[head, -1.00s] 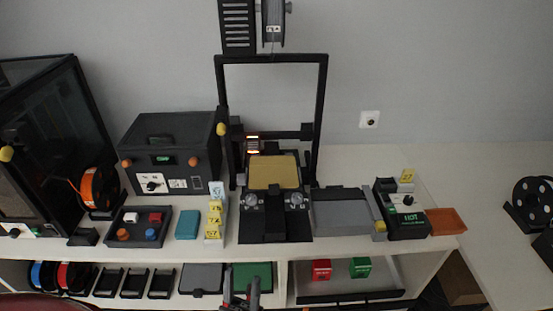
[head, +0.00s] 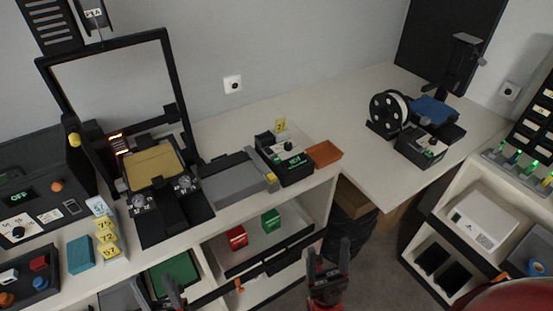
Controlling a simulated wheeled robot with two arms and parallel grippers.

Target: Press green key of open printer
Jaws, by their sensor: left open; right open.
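An open-frame printer with a black gantry (head: 175,95) and a gold bed (head: 152,161) stands on the left bench; two round dials sit at its front. A second open printer with a black column and a blue bed (head: 433,108) stands on the right bench. Its front control box (head: 420,148) carries a small green spot, too small to tell for certain as a key. My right gripper (head: 328,264) is open, low and in front of the benches. Both are empty and apart from both printers.
A black HOT box (head: 285,160) and an orange tray (head: 324,153) are on the left bench. The right bench's front (head: 370,175) is clear. A white shelf unit (head: 435,215) stands at right.

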